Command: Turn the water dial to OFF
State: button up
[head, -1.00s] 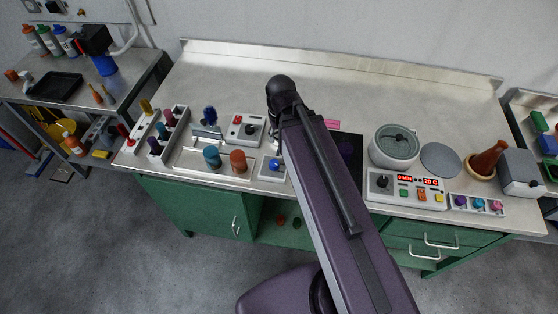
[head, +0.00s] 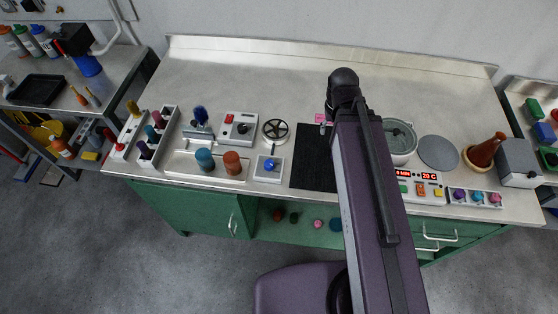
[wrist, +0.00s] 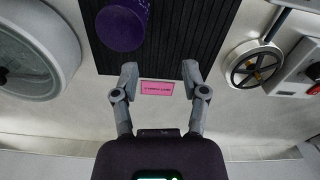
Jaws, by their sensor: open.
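I cannot read which control is the water dial. One white box (head: 229,135) carries a dark round knob (head: 242,128) and red parts; its edge also shows at the right of the wrist view (wrist: 293,72). Nearer the front edge stands a small white box with a blue knob (head: 269,164). My gripper (wrist: 160,70) is open and empty, its fingers spread above the black ribbed mat and beside a pink label (wrist: 157,88). It touches no knob.
A spoked handwheel (head: 275,131) stands between the knob box and the mat (head: 313,172). A purple cylinder (wrist: 122,26) is near my fingers. A round grey vessel (head: 399,139) and a display panel (head: 427,190) stand at right, partly hidden. The rear counter is clear.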

aim_at(270, 165)
jog(key=z, duration=0.15)
jog(key=k, duration=1.7)
jog(key=u, duration=0.4)
jog(key=i, duration=1)
jog(key=u, duration=0.05)
